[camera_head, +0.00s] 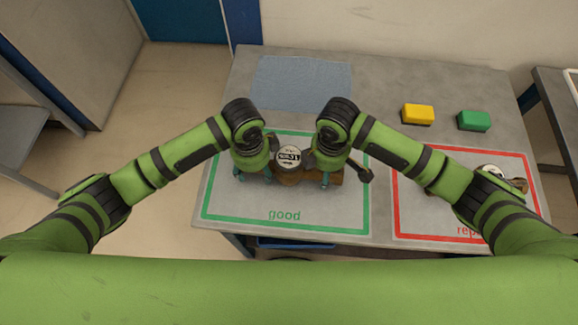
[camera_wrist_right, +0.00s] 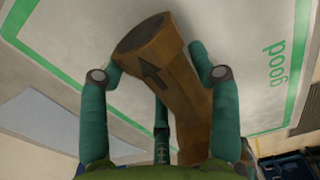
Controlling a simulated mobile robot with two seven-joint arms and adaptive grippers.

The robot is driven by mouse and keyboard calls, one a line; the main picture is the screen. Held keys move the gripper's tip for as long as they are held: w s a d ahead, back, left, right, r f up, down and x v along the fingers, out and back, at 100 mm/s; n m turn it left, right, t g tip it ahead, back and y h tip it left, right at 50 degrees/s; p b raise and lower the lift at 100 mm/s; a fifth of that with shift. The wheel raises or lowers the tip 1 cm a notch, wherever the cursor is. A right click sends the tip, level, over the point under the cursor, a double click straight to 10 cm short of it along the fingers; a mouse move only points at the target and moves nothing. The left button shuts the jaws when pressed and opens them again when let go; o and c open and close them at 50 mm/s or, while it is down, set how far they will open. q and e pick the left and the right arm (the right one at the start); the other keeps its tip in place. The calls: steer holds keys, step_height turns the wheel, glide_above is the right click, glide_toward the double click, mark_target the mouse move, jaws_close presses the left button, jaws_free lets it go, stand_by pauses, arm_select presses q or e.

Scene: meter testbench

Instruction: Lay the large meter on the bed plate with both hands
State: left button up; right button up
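The large meter (camera_head: 289,156) has a round white dial and a brownish metal body. It is over the green-framed "good" area in the head view, between my grippers. I cannot tell whether it rests on the table. My left gripper (camera_head: 245,170) is at its left side, its fingers mostly hidden by the wrist. My right gripper (camera_head: 325,177) is at its right side. In the right wrist view, the right fingers (camera_wrist_right: 160,80) stand around a brown pipe (camera_wrist_right: 165,70) marked with an arrow; firm contact is unclear. The bed plate is not clearly identifiable.
A bare blue-grey patch (camera_head: 302,85) lies behind the meter. A yellow block (camera_head: 417,114) and a green block (camera_head: 473,121) are at the back right. Another meter (camera_head: 494,172) lies in the red-framed area, partly behind my right arm. A dark-ended part (camera_head: 365,175) shows beside my right gripper.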

arm_select(q)
jaws_close()
arm_select(e)
jaws_close()
arm_select(q)
steer(key=shift+d, duration=0.1)
steer(key=shift+r, duration=0.15)
arm_select(e)
steer(key=shift+w+r, duration=0.1)
steer(key=shift+r, duration=0.05)
